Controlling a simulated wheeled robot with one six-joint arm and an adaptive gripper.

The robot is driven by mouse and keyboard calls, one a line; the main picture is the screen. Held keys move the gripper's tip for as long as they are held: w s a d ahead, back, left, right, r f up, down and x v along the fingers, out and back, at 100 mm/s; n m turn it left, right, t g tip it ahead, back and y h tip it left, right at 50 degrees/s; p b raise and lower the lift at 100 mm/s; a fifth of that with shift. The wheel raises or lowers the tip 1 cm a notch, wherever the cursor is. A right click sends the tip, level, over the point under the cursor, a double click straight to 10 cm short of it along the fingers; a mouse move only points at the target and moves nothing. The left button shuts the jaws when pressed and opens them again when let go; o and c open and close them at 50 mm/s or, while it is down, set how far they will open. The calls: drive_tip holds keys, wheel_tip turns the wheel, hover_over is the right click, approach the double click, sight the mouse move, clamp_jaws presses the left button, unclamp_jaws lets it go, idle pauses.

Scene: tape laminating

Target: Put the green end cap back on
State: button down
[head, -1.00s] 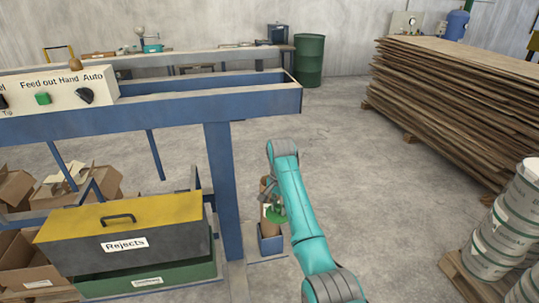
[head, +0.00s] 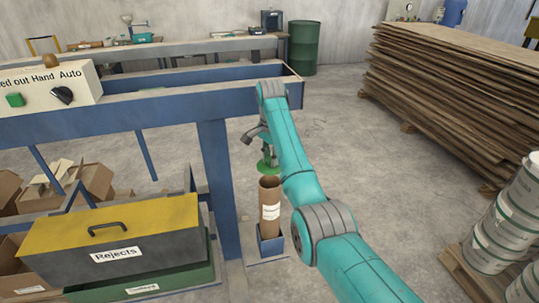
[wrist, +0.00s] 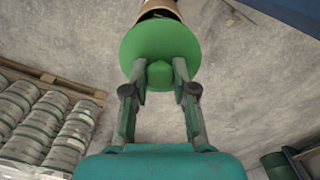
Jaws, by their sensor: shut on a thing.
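The green end cap (head: 266,168) is a round disc with a knob. My gripper (head: 268,156) is shut on the knob. In the wrist view the green end cap (wrist: 150,42) sits with its knob between the fingers of my gripper (wrist: 160,78). In the head view the cap is just above the brown cardboard tube (head: 270,195), which stands upright with an open top and a white label. The tube's rim shows beyond the cap in the wrist view (wrist: 158,12). Whether cap and rim touch is hard to tell, but a small gap shows.
The tube stands in a blue holder (head: 270,242) beside a blue machine post (head: 220,190). A yellow-lidded Rejects box (head: 115,222) is at the left. Stacked boards (head: 450,95) and white buckets (head: 505,225) are on the right. The floor behind the tube is clear.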

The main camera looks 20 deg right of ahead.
drive_tip(key=shift+f, duration=3)
drive_tip(key=shift+a+f, duration=0.1)
idle(0.4)
drive_tip(key=shift+c, duration=1.8)
unclamp_jaws()
drive_tip(key=shift+s+r, duration=0.1)
drive_tip(key=shift+r, duration=3.4)
